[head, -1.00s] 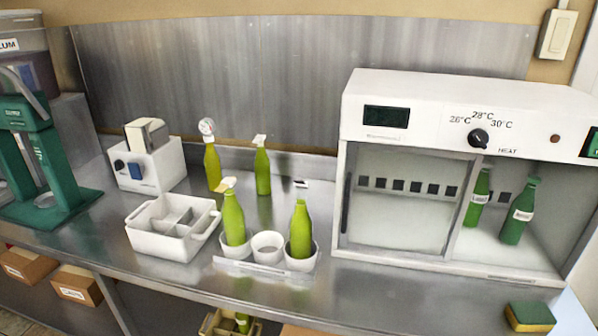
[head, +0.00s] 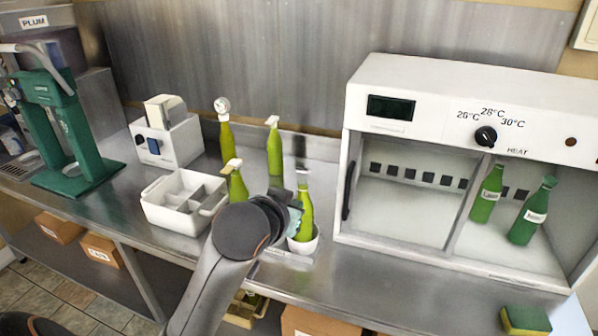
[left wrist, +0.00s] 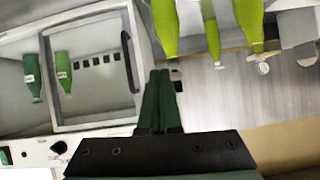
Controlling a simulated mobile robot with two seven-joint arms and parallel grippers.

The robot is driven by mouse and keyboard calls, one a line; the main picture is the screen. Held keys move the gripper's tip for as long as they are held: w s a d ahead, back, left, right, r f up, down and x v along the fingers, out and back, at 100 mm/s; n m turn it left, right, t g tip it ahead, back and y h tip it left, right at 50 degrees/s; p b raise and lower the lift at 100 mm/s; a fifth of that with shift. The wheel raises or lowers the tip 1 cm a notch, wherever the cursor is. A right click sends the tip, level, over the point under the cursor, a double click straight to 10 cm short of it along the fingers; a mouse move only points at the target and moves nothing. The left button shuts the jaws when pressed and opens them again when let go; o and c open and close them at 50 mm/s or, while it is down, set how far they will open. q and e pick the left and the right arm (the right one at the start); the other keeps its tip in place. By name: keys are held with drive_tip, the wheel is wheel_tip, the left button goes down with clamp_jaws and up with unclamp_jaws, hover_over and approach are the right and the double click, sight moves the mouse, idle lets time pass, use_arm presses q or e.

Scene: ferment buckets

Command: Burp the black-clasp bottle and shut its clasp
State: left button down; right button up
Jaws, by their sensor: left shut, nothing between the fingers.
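My left gripper (head: 296,208) is beside this bottle in the head view, partly hidden by my own wrist. Its fingers (left wrist: 161,75) are shut and empty, close to the bottle's top. Whether they touch it cannot be told. My right gripper is not in view.
A bottle with a cream clasp (head: 237,187) stands to the left. A gauge bottle (head: 226,140) and another bottle (head: 274,152) stand behind. A white divided caddy (head: 165,217) is left. The white incubator (head: 400,245) holds two bottles at right. A sponge (head: 526,320) lies front right.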

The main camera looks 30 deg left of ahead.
use_arm(q)
wheel_tip(320, 180, up, 10)
drive_tip(key=w+a+n+t+y, duration=0.1)
drive_tip(key=w+a+n+t, duration=0.1)
hover_over(303, 171)
drive_tip(key=f, duration=0.1)
drive_tip(key=s+f, duration=0.1)
drive_tip(key=f, duration=0.1)
drive_tip(key=shift+d+f+p, duration=0.1)
drive_tip(key=shift+p, duration=0.2)
drive_tip(key=shift+s+d+f, duration=0.1)
drive_tip(key=shift+s+f, duration=0.05)
drive_tip(key=shift+f, duration=0.35)
drive_tip(key=shift+s+d+f, duration=0.1)
drive_tip(key=shift+s+f, duration=0.05)
drive_tip(key=shift+f, duration=0.3)
drive_tip(key=shift+s+d+f, duration=0.15)
drive_tip(key=shift+s+f, duration=0.5)
drive_tip(key=shift+f, duration=0.05)
